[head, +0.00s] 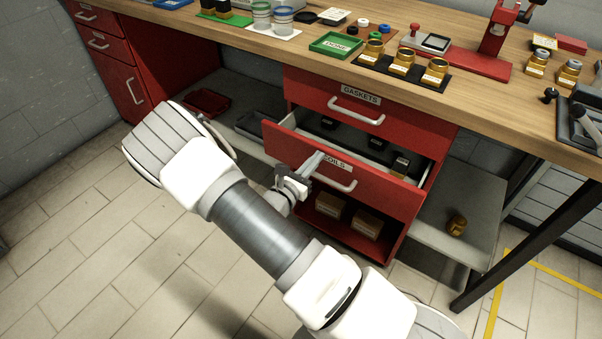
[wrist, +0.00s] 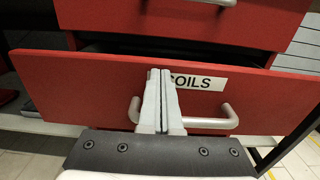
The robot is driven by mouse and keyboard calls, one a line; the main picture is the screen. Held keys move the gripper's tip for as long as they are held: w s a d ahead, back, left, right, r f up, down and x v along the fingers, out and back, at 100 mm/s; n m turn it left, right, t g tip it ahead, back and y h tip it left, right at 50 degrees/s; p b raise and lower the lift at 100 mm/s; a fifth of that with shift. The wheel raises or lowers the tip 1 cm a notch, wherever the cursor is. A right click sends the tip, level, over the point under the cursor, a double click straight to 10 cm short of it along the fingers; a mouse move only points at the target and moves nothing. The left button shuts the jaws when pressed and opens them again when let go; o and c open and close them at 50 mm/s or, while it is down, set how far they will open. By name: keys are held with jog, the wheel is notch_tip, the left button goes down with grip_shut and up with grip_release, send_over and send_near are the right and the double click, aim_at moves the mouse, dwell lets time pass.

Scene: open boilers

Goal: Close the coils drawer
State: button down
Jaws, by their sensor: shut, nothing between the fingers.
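The red coils drawer (head: 385,187) is pulled partly out of the cabinet under the workbench, below the gaskets drawer (head: 372,120). Several dark items show inside it. In the wrist view the coils drawer front (wrist: 80,85) fills the middle, with its label (wrist: 198,82) partly covered by my fingers. Its grey bar handle (wrist: 215,123) runs behind my fingers. My gripper (head: 316,160) is at the drawer front, left of the label. It also shows in the wrist view (wrist: 160,75), with the fingers together and empty. I cannot tell whether the tips touch the front.
Below the drawer is an open red compartment with boxes (head: 368,222). A grey shelf (head: 465,205) with a brass part (head: 457,226) lies to the right, near a black table leg (head: 530,240). The wooden benchtop (head: 290,53) carries several items. The tiled floor (head: 60,250) is clear.

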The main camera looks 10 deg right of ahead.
jog(key=x, duration=1.1)
jog(key=shift+w+d, duration=0.2)
jog(key=shift+d, duration=0.05)
jog(key=shift+w+d+r, duration=0.1)
jog(key=shift+w, duration=0.1)
